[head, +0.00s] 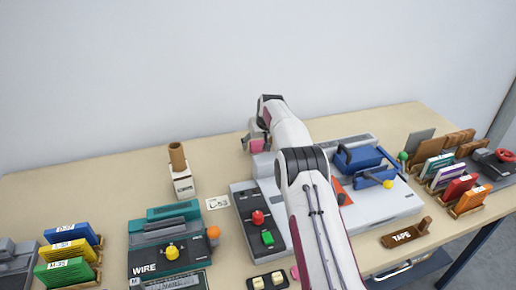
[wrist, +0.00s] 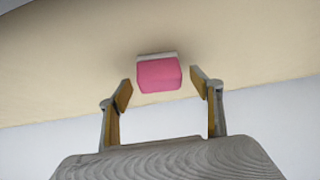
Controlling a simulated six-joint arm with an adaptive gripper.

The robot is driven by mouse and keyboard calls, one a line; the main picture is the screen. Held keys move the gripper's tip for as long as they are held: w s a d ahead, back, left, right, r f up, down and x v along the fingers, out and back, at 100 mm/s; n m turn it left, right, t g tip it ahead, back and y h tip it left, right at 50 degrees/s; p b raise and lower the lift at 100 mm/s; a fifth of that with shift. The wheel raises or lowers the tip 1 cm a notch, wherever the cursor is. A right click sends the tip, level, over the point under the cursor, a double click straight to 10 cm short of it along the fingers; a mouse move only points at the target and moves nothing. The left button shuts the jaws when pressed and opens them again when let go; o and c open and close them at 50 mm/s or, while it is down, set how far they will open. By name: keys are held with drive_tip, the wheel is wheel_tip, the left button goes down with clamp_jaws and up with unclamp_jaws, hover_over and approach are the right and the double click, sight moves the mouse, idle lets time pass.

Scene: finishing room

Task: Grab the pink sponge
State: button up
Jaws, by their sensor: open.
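The pink sponge (wrist: 159,75) shows in the wrist view as a small block with a whitish layer along one side, on the beige tabletop. My gripper (wrist: 162,90) is open, with one finger to each side of the sponge in the picture. Clear gaps show between sponge and fingers, and nothing is held. In the head view my gripper (head: 256,138) is near the table's back edge, partly hidden by my arm. A pink patch shows beside it there, but I cannot tell whether it is the sponge or part of my arm.
Below my arm stand a grey unit with red and green knobs (head: 258,220) and a light grey machine with blue parts (head: 382,205). A brown cylinder on a white block (head: 181,173) stands to the left. The back left of the table (head: 90,190) is clear; a wall rises behind.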

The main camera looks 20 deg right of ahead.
sight(258, 142)
idle(0.3)
drive_tip(key=c, duration=1.1)
drive_tip(key=shift+c, duration=0.2)
drive_tip(key=shift+r, duration=0.15)
drive_tip(key=shift+r, duration=1.7)
drive_tip(key=s+a, duration=0.1)
drive_tip(key=a, duration=0.5)
drive_tip(key=s+a, duration=0.1)
drive_tip(key=a, duration=0.5)
drive_tip(key=s+a, duration=0.1)
drive_tip(key=a, duration=0.4)
drive_tip(key=shift+s+a+f, duration=0.1)
drive_tip(key=shift+a, duration=0.3)
